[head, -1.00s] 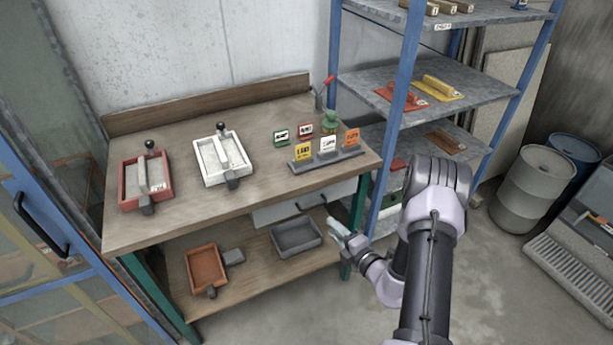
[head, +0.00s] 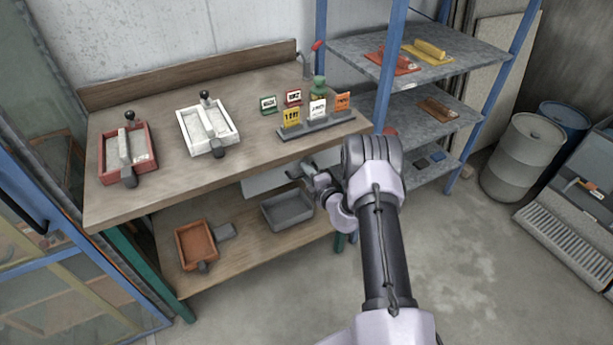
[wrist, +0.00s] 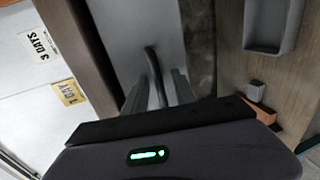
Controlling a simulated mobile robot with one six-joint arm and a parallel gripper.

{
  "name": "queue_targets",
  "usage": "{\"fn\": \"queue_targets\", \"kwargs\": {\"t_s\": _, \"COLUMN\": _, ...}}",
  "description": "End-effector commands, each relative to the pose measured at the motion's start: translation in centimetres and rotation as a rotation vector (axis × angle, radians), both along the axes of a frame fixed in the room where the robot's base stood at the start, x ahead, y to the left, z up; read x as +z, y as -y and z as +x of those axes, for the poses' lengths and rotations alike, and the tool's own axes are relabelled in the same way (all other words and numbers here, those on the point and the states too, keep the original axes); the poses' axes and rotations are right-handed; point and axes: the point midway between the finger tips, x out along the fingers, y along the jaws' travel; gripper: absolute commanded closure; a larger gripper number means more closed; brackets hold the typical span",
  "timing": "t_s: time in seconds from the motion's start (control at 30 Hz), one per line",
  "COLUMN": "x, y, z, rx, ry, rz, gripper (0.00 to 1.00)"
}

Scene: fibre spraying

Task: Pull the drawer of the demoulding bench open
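The demoulding bench (head: 150,205) has a brown wooden top and green legs. Its pale grey drawer (head: 262,182) sits under the right part of the top and looks shut. My gripper (head: 304,174) is at the drawer front in the head view, partly hidden by my arm. In the wrist view, the dark bar handle (wrist: 154,72) stands out from the drawer front (wrist: 118,45). My gripper (wrist: 158,92) has its fingers apart, one on each side of the handle, and does not look closed on it.
On the bench top are a red mould (head: 145,150), a white mould (head: 215,122) and a rack of cards (head: 318,125). The lower shelf holds a grey tray (head: 288,210) and an orange tray (head: 195,243). A blue-post shelf (head: 390,65) stands right. The floor in front is clear.

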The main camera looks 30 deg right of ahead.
Motion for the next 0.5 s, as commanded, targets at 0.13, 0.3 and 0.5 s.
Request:
{"fn": "queue_targets", "kwargs": {"t_s": 0.13, "x": 0.05, "y": -0.01, "z": 0.01, "rx": 0.000, "ry": 0.000, "rz": 0.000, "gripper": 0.68}}
{"fn": "queue_targets", "kwargs": {"t_s": 0.3, "x": 0.05, "y": -0.02, "z": -0.01, "rx": 0.001, "ry": 0.000, "rz": -0.001, "gripper": 0.93}}
{"fn": "queue_targets", "kwargs": {"t_s": 0.5, "x": 0.05, "y": -0.02, "z": -0.02, "rx": 0.001, "ry": 0.000, "rz": -0.001, "gripper": 1.00}}
